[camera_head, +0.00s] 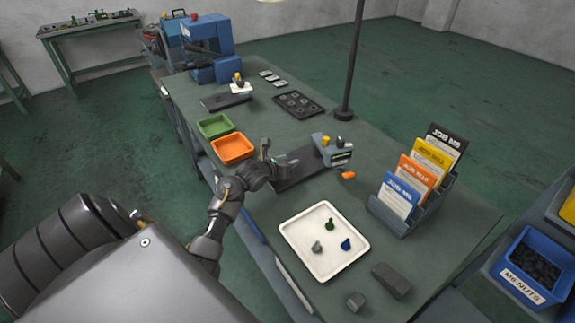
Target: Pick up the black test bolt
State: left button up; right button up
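I cannot make out a black test bolt in this view. The white tray (293,228) holds a dark green bolt-like piece (330,225), a grey piece (316,246) and a blue piece (346,244). My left gripper (276,157) is over the bench, beyond the tray and right of the orange bin. It is beside the dark plate of a small bench device (336,154). Its fingers are small and dark, so I cannot tell whether they are open or hold anything. My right gripper is not in view.
An orange bin (233,148) and a green bin (214,126) stand at the bench's left edge. A job-card rack (412,214) stands right of the tray. A dark block (391,281) and round piece (355,301) lie in front. A black post (352,70) rises behind.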

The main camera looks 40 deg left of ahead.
pick_arm(q)
jog(key=shift+a, duration=0.1)
jog(key=shift+c, duration=0.4)
grip_shut()
jog(key=shift+r+b, duration=0.6)
jog(key=shift+r, duration=0.1)
jog(key=s+d+r, duration=0.3)
jog(key=s+r, duration=0.8)
jog(key=s, duration=0.2)
jog(key=shift+s+d+r+b, duration=0.25)
jog(key=shift+d+r+b, duration=0.05)
jog(key=shift+d+b, duration=0.05)
